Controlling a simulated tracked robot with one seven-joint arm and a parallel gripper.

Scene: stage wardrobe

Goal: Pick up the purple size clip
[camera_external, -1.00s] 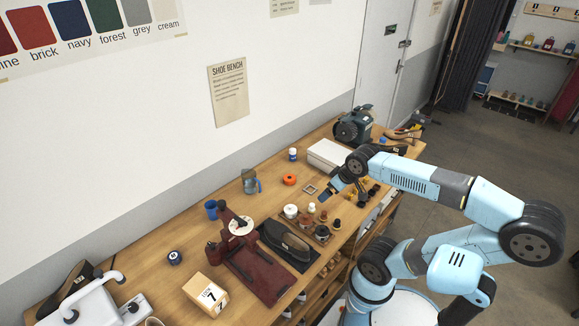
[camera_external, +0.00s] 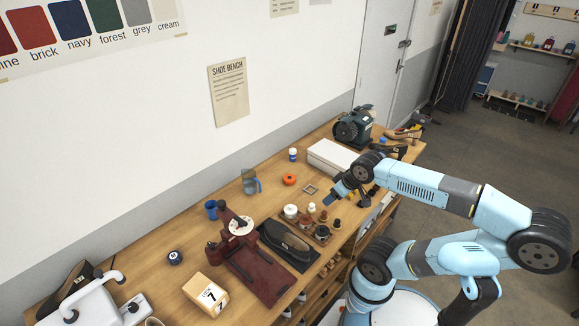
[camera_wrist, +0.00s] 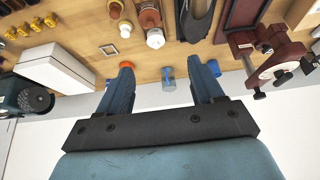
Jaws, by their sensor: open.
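I cannot make out a purple size clip in either view. My gripper (camera_external: 330,200) is above the workbench (camera_external: 197,262), close to the small square frame and the rack of jars. In the wrist view, my gripper (camera_wrist: 165,72) has its two blue fingers wide apart with nothing between them. A grey jug with a blue handle (camera_external: 250,183) stands on the bench well beyond the fingers. My arm hides part of the bench's right side.
A white box (camera_external: 330,156) and a grinder (camera_external: 353,127) stand at the bench's far end. An orange ring (camera_external: 289,179) lies near a square frame (camera_external: 311,189). Jars (camera_external: 291,211), a dark shoe (camera_external: 287,238) and a red press (camera_external: 262,275) crowd the front. Yellow pieces (camera_wrist: 30,27) show in the wrist view.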

